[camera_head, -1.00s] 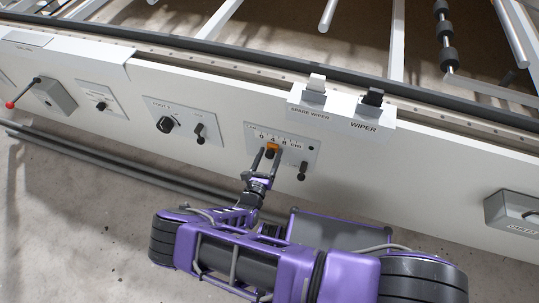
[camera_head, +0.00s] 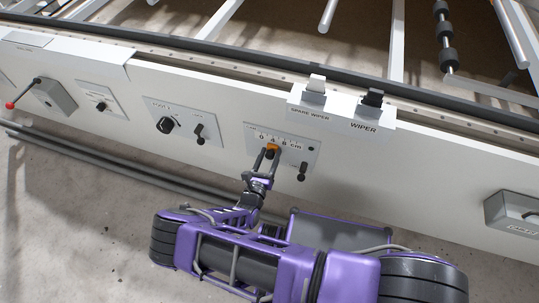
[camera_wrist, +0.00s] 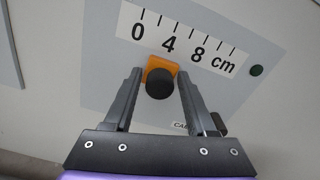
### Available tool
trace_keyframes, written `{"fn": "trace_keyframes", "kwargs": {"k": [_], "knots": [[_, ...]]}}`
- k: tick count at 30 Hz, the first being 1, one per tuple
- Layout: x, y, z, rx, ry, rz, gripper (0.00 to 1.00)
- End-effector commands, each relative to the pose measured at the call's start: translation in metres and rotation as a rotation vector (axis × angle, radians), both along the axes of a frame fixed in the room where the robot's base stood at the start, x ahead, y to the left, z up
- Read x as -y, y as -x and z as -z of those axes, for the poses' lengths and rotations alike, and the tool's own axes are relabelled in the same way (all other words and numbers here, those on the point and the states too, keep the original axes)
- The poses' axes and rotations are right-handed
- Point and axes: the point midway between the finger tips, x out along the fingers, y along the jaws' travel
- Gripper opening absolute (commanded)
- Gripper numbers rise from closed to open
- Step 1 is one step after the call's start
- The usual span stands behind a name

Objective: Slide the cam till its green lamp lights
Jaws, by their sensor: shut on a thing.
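The cam is an orange slider (camera_wrist: 151,63) with a round black knob (camera_wrist: 159,84), on a grey panel just below a printed scale (camera_wrist: 180,40) marked 0, 4, 8 cm. It sits about under the 4. In the head view the orange cam (camera_head: 272,147) shows at my fingertips. My gripper (camera_wrist: 159,78) is shut on the cam, one finger on each side of the knob. A small round lamp (camera_wrist: 256,70) right of the scale is dark green and looks unlit. It is a dark dot in the head view (camera_head: 311,148).
A black toggle lever (camera_head: 303,171) stands on the same panel, right of my gripper. Left are a panel with a rotary knob (camera_head: 166,125) and a red-tipped lever (camera_head: 22,93). A grey box (camera_head: 513,211) is at right.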

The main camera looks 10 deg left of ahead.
Motion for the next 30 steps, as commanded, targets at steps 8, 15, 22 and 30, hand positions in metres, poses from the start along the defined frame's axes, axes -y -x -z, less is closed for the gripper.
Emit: {"fn": "trace_keyframes", "kwargs": {"k": [8,15,22,30], "knots": [[0.012,0.001,0.001,0.000,0.006,0.001,0.00],[0.012,0.001,0.000,-0.001,0.006,0.001,0.69],[0.011,0.003,0.000,-0.001,0.004,0.000,0.69],[0.007,0.042,0.000,-0.003,0.003,-0.002,0.69]]}}
